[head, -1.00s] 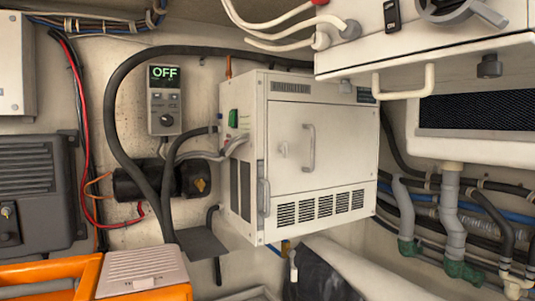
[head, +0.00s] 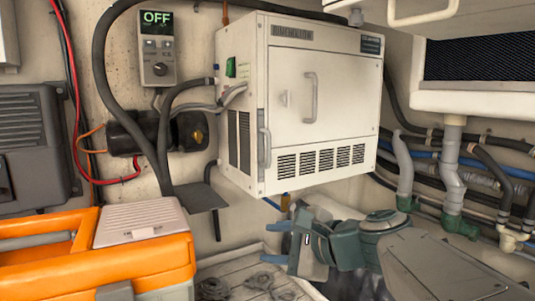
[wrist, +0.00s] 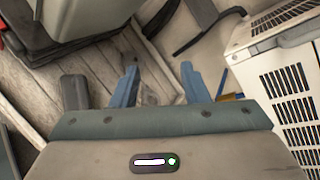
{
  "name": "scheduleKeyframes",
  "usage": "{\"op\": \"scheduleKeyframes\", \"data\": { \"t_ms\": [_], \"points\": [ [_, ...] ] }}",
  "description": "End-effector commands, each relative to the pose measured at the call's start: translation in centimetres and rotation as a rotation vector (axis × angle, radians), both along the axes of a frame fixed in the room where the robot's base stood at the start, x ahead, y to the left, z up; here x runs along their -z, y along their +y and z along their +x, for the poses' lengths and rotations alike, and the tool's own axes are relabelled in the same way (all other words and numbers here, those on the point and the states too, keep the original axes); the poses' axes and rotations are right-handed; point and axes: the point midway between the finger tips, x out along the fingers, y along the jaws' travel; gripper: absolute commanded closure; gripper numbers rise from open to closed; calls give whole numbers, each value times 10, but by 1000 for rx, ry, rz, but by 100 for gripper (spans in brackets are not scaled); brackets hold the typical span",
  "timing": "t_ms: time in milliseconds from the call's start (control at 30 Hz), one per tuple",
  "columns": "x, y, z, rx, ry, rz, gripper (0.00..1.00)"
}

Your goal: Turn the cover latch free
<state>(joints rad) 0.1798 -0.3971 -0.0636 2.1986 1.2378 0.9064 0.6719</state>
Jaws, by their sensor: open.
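The white cabinet (head: 340,135) hangs on the wall in the head view, with its front door shut. A small light latch-like tab (head: 285,98) sits left of the door's grey upright handle (head: 310,97). A longer grey lever (head: 264,147) stands upright at the cabinet's lower left front edge. I cannot tell which of these is the cover latch. My gripper (head: 279,230) is below the cabinet, apart from these parts. In the wrist view my gripper (wrist: 160,83) has its blue fingers spread with nothing between them. The cabinet's vented side (wrist: 290,95) shows at right there.
A control box (head: 157,45) reading OFF is on the wall at left. Black hoses (head: 103,85) loop beside the cabinet. An orange case (head: 100,260) fills the lower left. Grey pipes (head: 453,170) run down at right. Room in front of the cabinet door looks clear.

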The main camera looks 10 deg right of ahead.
Motion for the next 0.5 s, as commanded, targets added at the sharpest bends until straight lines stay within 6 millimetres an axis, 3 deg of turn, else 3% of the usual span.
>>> {"op": "scheduleKeyframes", "data": {
  "t_ms": [100,300,500],
  "points": [
    [-48,-18,22,128,-25,300,59],
    [-128,-62,41,251,-78,782,59],
    [-176,-96,42,276,-120,1082,59]
  ]
}}
